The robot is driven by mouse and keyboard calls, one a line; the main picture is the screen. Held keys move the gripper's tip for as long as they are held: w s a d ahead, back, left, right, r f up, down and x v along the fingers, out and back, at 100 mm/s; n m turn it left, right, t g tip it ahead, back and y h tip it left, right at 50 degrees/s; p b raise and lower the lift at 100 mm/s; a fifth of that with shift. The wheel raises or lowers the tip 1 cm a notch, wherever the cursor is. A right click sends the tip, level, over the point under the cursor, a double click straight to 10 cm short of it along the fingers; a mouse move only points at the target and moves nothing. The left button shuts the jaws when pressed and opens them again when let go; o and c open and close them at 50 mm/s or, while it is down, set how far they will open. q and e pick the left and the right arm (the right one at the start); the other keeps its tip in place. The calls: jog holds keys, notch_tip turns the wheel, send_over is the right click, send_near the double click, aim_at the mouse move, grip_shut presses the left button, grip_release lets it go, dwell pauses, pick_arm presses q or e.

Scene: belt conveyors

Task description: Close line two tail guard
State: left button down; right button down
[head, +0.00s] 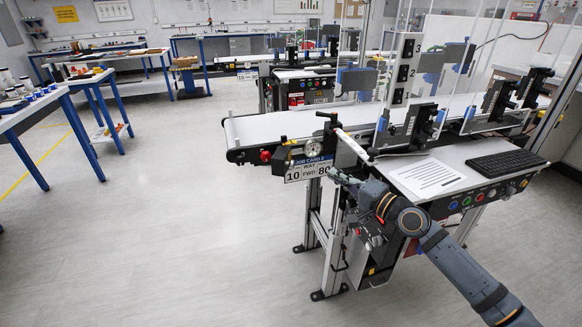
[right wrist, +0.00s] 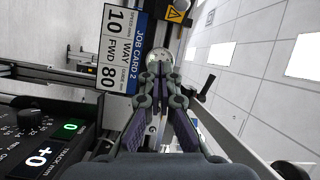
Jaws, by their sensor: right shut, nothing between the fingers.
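The line two conveyor (head: 270,128) carries a sign reading JOB CARD 2 (head: 309,169), also large in the right wrist view (right wrist: 123,47). My right gripper (head: 338,177) is just below the bar and right of the sign. In the right wrist view the gripper (right wrist: 160,65) is shut and empty, with a round silver part (right wrist: 190,54) and a black lever (right wrist: 203,88) beyond it.
A control shelf with a paper sheet (head: 427,176), a keyboard (head: 506,162) and buttons (head: 467,201) is right of my right gripper. The conveyor's legs (head: 313,225) stand below. Another conveyor (head: 310,75) is behind. Workbenches (head: 40,105) stand at left. The floor at left is clear.

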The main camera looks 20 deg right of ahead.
aim_at(290, 154)
jog(key=shift+m, duration=0.3)
jog(key=w+a+r, duration=0.1)
jog(key=w, duration=0.2)
jog(key=w+a+r+p, duration=0.1)
jog(key=w+a, duration=0.1)
jog(key=w+a+r+p, duration=0.1)
jog(key=w, duration=0.2)
jog(key=shift+w+a, duration=0.35)
jog(key=shift+a, duration=0.05)
jog(key=s+a+p, duration=0.1)
jog(key=s+a, duration=0.1)
jog(key=a, duration=0.1)
jog(key=shift+s+f+p, duration=0.3)
jog(key=shift+f+p, duration=0.1)
jog(key=shift+w+f, duration=0.1)
